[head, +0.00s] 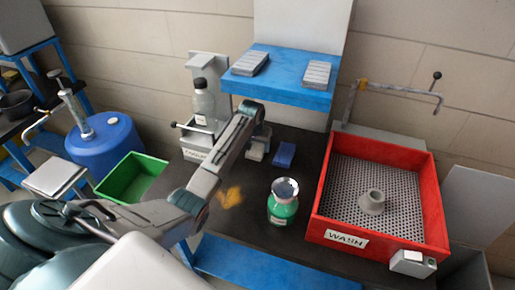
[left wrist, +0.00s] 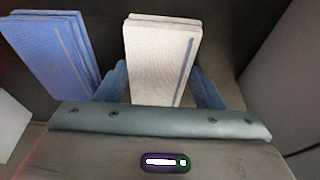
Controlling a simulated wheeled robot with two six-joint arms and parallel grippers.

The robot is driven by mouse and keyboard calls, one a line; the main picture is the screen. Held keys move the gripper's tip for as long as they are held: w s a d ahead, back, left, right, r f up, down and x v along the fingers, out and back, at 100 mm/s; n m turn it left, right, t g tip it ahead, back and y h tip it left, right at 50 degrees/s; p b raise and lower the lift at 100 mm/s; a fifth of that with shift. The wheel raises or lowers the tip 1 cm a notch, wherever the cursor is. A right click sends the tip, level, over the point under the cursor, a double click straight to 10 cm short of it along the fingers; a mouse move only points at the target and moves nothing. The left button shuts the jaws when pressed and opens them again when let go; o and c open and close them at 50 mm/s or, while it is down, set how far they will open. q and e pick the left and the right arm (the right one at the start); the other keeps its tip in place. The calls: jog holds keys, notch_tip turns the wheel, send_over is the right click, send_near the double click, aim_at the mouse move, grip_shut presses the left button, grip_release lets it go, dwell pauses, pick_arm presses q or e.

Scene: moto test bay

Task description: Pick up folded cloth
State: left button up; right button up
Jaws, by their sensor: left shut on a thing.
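A white folded cloth (left wrist: 158,58) with a blue stripe sits between the two blue fingers of my left gripper (left wrist: 163,85) in the left wrist view. The gripper is shut on it. In the head view my left gripper (head: 256,138) reaches down to the dark bench top, and the white cloth (head: 256,154) shows partly behind it. I cannot tell whether the cloth still touches the bench. A blue folded cloth (head: 284,154) lies just to its right, and it also shows at the left of the wrist view (left wrist: 55,60). My right gripper is out of view.
A blue shelf (head: 285,75) overhangs behind. A clear bottle (head: 204,105) stands behind my arm. A green bin (head: 130,177) is at left.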

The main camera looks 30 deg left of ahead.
aim_at(259, 145)
pick_arm(q)
jog(key=shift+r+b, duration=0.45)
jog(key=shift+r, duration=0.15)
jog(key=shift+d+r+b, duration=0.2)
jog(key=shift+r+b, duration=0.45)
jog(key=shift+r, duration=0.4)
jog(key=s+d+b, duration=0.1)
jog(key=s+d, duration=0.1)
jog(key=d, duration=0.2)
jog(key=s+d+r+b, duration=0.1)
jog(key=s+d, duration=0.1)
jog(key=d, duration=0.3)
jog(key=s+d+b, duration=0.1)
jog(key=s+d, duration=0.1)
jog(key=d, duration=0.2)
jog(key=shift+d+r, duration=0.15)
jog(key=shift+r, duration=0.05)
jog(key=shift+s+d+r+b, duration=0.15)
jog(key=shift+s+d+b, duration=0.15)
jog(key=shift+d, duration=0.15)
